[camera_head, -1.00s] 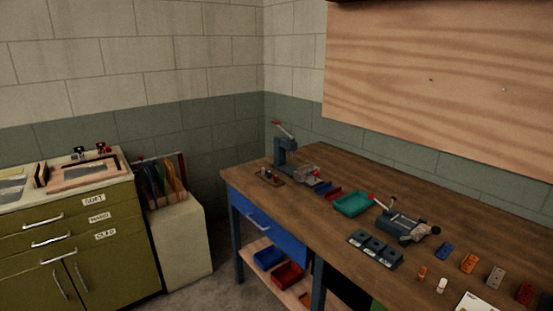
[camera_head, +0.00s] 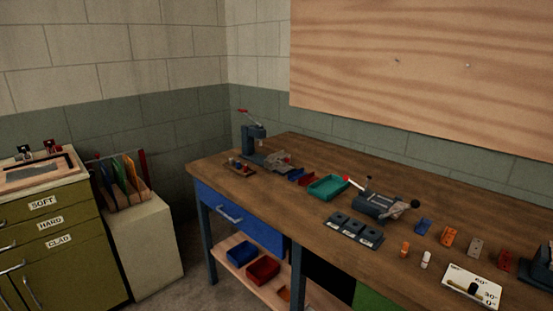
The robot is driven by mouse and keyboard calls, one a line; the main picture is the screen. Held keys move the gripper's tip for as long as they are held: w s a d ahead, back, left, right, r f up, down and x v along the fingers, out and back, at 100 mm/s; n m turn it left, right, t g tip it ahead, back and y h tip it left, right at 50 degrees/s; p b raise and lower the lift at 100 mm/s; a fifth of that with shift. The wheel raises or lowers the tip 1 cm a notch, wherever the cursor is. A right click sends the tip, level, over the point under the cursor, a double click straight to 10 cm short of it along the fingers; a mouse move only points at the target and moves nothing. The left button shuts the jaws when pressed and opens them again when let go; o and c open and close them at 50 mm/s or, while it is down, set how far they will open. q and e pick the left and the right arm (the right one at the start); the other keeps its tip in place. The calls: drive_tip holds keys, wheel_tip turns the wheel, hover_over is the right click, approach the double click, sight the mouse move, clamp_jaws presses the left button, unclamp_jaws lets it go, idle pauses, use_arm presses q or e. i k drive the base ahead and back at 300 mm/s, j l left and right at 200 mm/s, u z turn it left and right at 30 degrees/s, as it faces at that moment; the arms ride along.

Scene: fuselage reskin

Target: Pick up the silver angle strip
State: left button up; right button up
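I cannot make out a silver angle strip for certain in this view. A flat grey piece lies in the wooden-framed tray (camera_head: 40,172) on top of the green cabinet at the far left, but its shape is too small to tell. Small grey metal parts show at the base of the arbor press (camera_head: 255,143) on the workbench; I cannot tell what they are. Neither of my grippers is in view.
The wooden workbench (camera_head: 400,230) carries a teal tray (camera_head: 327,187), a grey clamp device (camera_head: 382,206), dark blocks (camera_head: 354,229) and a white angle card (camera_head: 472,286). The green cabinet (camera_head: 50,250) and a pale rack stand (camera_head: 143,245) stand left. Floor shows between.

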sight(278, 156)
drive_tip(key=z, duration=0.3)
drive_tip(key=i+j+z, duration=0.15)
drive_tip(key=j+z, duration=0.2)
drive_tip(key=z, duration=0.15)
drive_tip(key=j+z, duration=0.85)
drive_tip(key=j, duration=0.5)
drive_tip(key=j+z, duration=0.1)
drive_tip(key=j, duration=0.9)
drive_tip(key=k+j+z, duration=0.15)
drive_tip(key=j, duration=0.85)
